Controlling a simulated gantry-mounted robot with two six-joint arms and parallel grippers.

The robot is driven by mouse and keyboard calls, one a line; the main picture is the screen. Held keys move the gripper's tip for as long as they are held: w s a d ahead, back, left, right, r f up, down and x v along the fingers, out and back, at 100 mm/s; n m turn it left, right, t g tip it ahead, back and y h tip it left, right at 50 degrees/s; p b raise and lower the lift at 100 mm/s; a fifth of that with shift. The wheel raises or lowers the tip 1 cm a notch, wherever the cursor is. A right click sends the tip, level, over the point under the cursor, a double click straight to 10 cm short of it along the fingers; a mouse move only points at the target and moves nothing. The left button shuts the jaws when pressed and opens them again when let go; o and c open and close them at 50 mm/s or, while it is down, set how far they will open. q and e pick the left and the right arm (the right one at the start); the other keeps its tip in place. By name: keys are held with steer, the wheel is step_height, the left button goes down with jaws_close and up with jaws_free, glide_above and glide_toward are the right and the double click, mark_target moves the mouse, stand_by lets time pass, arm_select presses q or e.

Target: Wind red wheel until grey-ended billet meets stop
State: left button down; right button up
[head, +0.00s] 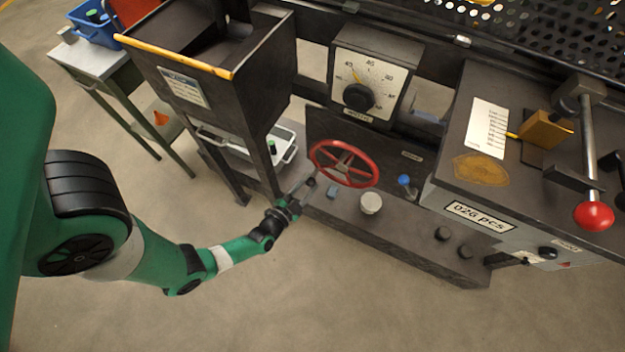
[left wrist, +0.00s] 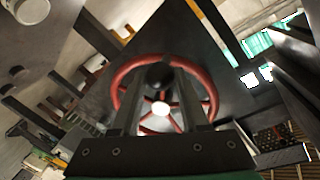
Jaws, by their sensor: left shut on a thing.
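My left gripper (head: 308,183) is at the wheel's lower left rim in the head view. Its two fingers (left wrist: 160,100) are shut on the wheel's dark crank handle (left wrist: 159,76), between them in the left wrist view. I cannot make out a grey-ended billet or identify its stop in either view. My right gripper is not in view.
A dial (head: 370,75) stands behind the wheel. A blue knob (head: 404,181) and a pale round knob (head: 371,203) are close to its right. A yellow-edged hopper (head: 190,66) stands over a white tray (head: 288,157) on the left. A red-balled lever (head: 593,215) is far right.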

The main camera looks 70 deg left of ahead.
arm_select(q)
steer(key=shift+s+a+r+m+p, duration=0.15)
steer(key=shift+a+r+m+p, duration=0.05)
steer(key=shift+r+m+p, duration=0.25)
steer(key=shift+s+a+r+m+p, duration=0.1)
steer(key=shift+a+r+m+p, duration=0.1)
steer(key=shift+r+m+p, duration=0.25)
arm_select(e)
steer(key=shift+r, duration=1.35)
arm_select(q)
steer(key=shift+r, duration=0.1)
steer(key=c, duration=0.7)
jaws_free()
steer(key=shift+o, duration=1.3)
steer(key=shift+s, duration=0.2)
